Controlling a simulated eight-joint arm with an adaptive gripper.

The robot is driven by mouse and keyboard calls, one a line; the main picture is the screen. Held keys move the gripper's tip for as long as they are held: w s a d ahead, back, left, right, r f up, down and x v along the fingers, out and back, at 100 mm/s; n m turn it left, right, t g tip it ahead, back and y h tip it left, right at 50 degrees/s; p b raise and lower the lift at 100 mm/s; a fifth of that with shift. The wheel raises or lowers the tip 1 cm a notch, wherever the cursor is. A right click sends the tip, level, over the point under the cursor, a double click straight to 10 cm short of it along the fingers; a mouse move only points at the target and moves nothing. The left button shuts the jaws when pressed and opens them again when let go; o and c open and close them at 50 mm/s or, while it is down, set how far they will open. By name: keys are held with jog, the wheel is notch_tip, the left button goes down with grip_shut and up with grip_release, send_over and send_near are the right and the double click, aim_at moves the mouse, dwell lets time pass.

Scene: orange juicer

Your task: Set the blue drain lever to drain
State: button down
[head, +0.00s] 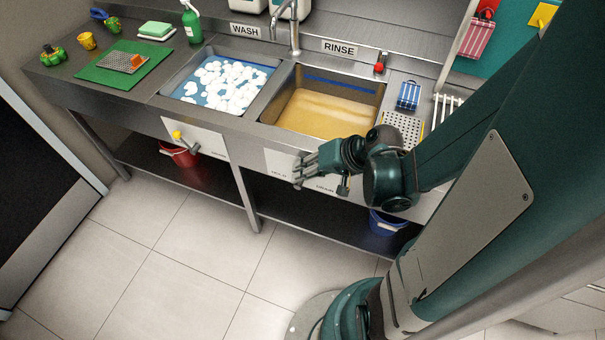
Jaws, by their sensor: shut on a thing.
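My gripper (301,171) is in front of the white lever panel (276,161) below the rinse basin, with its fingers pointing left. It is shut on the blue drain lever at that panel. The lever itself is hidden by the fingers, so its angle cannot be told. Small print shows on the panel below the fingers, too small to read surely. The rinse basin (330,112) holds brownish water, with a blue line along its back wall.
A yellow lever (183,139) sticks out of the wash basin's panel at left. The wash basin (223,84) holds white foam. A red bucket (180,154) and a blue bucket (386,224) stand on the lower shelf. The floor in front is clear.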

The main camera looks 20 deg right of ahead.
jog(key=shift+s, duration=0.1)
dwell(0.4)
jog(key=c, duration=2.5)
grip_release()
jog(key=shift+d, duration=0.1)
jog(key=v, duration=1.1)
jog(key=shift+s+d+r, duration=0.2)
jog(key=shift+s+r, duration=0.05)
jog(key=shift+o, duration=0.5)
